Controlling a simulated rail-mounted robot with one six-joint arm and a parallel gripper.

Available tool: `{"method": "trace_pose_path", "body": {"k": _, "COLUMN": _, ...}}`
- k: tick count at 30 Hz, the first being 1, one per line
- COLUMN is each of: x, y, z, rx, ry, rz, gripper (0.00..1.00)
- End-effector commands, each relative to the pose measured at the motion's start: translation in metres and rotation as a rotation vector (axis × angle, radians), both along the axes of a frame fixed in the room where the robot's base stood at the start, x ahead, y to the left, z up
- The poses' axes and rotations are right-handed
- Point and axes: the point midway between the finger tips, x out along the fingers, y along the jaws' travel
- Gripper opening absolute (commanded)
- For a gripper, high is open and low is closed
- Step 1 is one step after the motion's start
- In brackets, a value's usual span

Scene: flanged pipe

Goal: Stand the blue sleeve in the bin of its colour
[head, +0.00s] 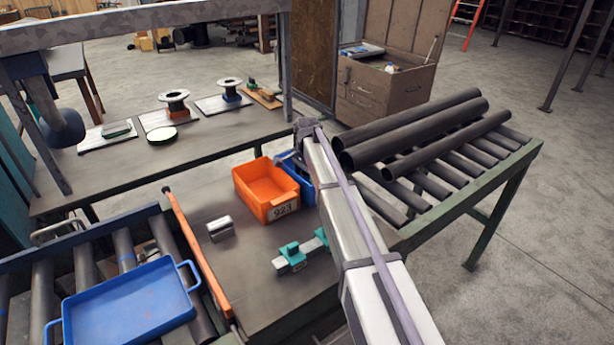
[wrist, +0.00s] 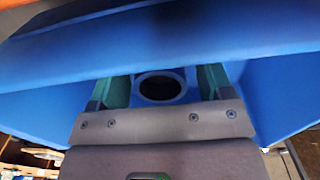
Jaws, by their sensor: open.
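In the wrist view a dark round opening with a thin rim, which looks like the end of the blue sleeve (wrist: 161,87), faces the camera inside the blue bin (wrist: 270,85). The sleeve's lower part is hidden. My gripper (wrist: 163,79) reaches into the bin, with one green finger on each side of the sleeve. The fingers are open, with a gap on both sides. In the head view the blue bin (head: 307,193) shows only partly, between the orange bin and my arm, and the sleeve cannot be seen there.
The orange bin (head: 265,190) marked 923 stands left of the blue bin. A silver block (head: 220,229) and a green-jawed fixture (head: 292,257) are on the table. Dark pipes (head: 415,130) lie on a roller rack at right. A blue tray (head: 128,305) rests on rollers at front left.

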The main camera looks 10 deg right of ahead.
Motion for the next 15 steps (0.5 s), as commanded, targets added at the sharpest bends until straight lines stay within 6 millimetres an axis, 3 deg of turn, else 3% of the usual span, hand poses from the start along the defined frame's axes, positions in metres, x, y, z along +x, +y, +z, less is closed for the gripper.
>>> {"method": "trace_pose_path", "body": {"k": 1, "x": 0.000, "y": 0.000, "z": 0.016, "rx": 0.000, "ry": 0.000, "rz": 0.000, "gripper": 0.73}}
{"method": "trace_pose_path", "body": {"k": 9, "x": 0.000, "y": 0.000, "z": 0.089, "rx": 0.000, "ry": 0.000, "rz": 0.000, "gripper": 0.73}}
{"method": "trace_pose_path", "body": {"k": 15, "x": 0.000, "y": 0.000, "z": 0.117, "rx": 0.000, "ry": 0.000, "rz": 0.000, "gripper": 0.73}}
